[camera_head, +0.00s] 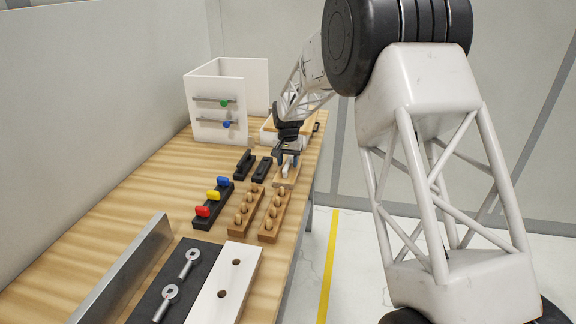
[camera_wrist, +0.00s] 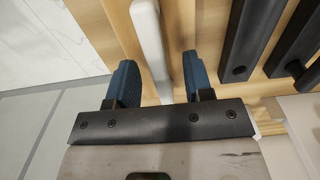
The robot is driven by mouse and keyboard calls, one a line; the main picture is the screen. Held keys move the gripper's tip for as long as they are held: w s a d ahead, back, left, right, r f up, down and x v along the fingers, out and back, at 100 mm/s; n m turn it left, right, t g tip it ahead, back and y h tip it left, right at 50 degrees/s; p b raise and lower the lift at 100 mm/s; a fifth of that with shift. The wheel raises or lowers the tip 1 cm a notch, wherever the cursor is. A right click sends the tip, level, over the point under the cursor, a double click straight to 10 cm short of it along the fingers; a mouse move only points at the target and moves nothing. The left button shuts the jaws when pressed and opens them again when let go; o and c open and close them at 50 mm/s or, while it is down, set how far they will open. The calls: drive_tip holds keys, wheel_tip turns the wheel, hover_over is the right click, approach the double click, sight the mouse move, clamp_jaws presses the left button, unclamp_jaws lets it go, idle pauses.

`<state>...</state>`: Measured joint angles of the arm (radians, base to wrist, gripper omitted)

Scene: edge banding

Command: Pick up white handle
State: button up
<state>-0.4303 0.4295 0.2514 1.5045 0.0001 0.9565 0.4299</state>
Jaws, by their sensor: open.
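The white handle (camera_wrist: 148,32) is a slim, rounded bar in the wrist view, lying on or over a light wooden surface. My gripper (camera_wrist: 158,62) is open, with one blue finger on each side of the handle. The handle lies between the fingers, with a gap visible on the right; I cannot tell whether either finger touches it. In the head view my gripper (camera_head: 287,158) points down at the right side of the bench, and the handle (camera_head: 285,169) shows only as a small pale piece beneath it.
Black handles (camera_wrist: 250,35) lie close to the right of my gripper. On the bench (camera_head: 150,205) are a rack of coloured pegs (camera_head: 213,207), wooden blocks with pegs (camera_head: 273,218), a white panel box (camera_head: 210,90) behind, and a metal plate (camera_head: 125,270) in front.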

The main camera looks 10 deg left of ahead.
drive_tip(key=shift+f, duration=0.35)
idle(0.3)
clamp_jaws()
